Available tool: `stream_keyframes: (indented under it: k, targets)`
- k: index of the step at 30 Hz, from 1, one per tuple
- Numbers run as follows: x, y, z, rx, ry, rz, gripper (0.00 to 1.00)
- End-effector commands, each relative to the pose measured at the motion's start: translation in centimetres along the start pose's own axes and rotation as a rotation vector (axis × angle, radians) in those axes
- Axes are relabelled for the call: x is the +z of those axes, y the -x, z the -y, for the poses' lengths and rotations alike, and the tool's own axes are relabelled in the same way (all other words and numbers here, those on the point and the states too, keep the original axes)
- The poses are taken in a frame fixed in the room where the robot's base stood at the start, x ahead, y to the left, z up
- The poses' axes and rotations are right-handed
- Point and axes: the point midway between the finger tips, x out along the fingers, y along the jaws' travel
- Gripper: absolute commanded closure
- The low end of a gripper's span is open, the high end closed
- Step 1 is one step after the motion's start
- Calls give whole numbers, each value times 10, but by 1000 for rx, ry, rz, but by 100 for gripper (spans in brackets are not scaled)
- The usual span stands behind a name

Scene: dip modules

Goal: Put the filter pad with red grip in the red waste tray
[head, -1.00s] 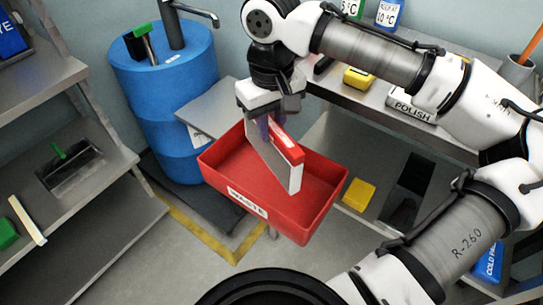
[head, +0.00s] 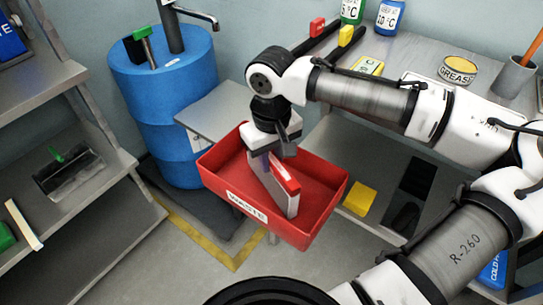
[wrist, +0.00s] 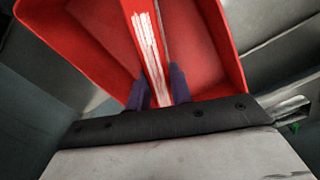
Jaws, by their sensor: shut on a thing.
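The filter pad (head: 280,196) is a thin grey-white slab with a red grip (head: 286,174) along its top edge. My gripper (head: 267,160) is shut on it and holds it on edge, tilted, inside the red waste tray (head: 327,212). The pad's lower edge is below the tray's rim; I cannot tell if it touches the floor of the tray. In the wrist view the dark fingers (wrist: 160,92) close on the red grip (wrist: 147,35), with the red tray (wrist: 215,50) around it.
A blue barrel (head: 170,100) with a green-handled item (head: 144,42) stands behind left. Shelves (head: 70,190) are at the left. A bench (head: 430,70) with bottles and a grease tin (head: 457,71) is at the right. A yellow block (head: 360,198) lies right of the tray.

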Motion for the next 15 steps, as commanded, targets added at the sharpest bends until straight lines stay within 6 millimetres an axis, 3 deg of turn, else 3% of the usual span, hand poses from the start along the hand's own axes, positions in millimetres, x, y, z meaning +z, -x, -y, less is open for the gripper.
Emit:
stream_keyframes:
  k: [1,2,6,15]
  targets:
    - [0,-2,0,-2,1,0,100]
    - [0,-2,0,-1,1,0,75]
    - [0,-1,0,-1,1,0,57]
    - [0,0,0,1,0,0,57]
